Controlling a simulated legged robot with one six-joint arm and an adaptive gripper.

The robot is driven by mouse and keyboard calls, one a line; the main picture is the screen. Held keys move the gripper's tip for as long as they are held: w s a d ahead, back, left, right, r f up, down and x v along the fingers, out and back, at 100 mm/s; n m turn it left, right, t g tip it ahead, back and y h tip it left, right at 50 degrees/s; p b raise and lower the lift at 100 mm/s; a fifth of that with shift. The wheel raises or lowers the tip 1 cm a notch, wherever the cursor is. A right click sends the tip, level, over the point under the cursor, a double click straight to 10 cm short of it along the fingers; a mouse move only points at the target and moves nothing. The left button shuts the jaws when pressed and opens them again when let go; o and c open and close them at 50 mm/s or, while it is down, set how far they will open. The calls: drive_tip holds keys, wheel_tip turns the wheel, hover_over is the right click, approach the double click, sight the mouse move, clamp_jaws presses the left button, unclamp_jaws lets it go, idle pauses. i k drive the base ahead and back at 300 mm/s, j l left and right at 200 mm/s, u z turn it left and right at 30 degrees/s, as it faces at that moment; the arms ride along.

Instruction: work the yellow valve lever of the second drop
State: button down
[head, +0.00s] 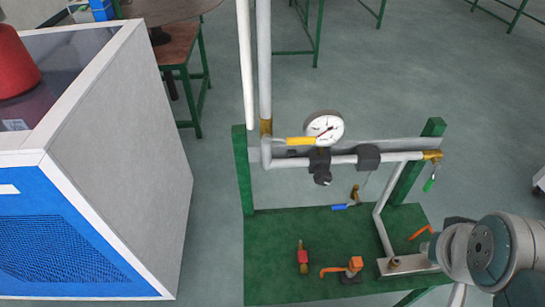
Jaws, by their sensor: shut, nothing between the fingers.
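A yellow lever (300,141) lies roughly level on the pipe frame, just left of the round white gauge (325,127). A dark valve or regulator body (320,165) sits below the gauge. Which pipe branch counts as the second drop I cannot tell. Part of my arm shows at the lower right, well right of and below the yellow lever and apart from it. My gripper's fingers do not show.
A green bench (275,225) carries orange-handled valves (335,270) and a red fitting (302,257). Blue (338,207) and green (430,183) handles are nearby. Two upright pipes (264,60) rise at centre. A large white-and-blue cabinet (130,130) stands left. Grey floor is clear at upper right.

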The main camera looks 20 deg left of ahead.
sight(267, 139)
drive_tip(key=k+u, duration=0.1)
drive_tip(key=u, duration=0.3)
drive_tip(key=k+j+u, duration=0.1)
drive_tip(key=u, duration=0.3)
drive_tip(key=i+j, duration=0.2)
drive_tip(key=z, duration=0.05)
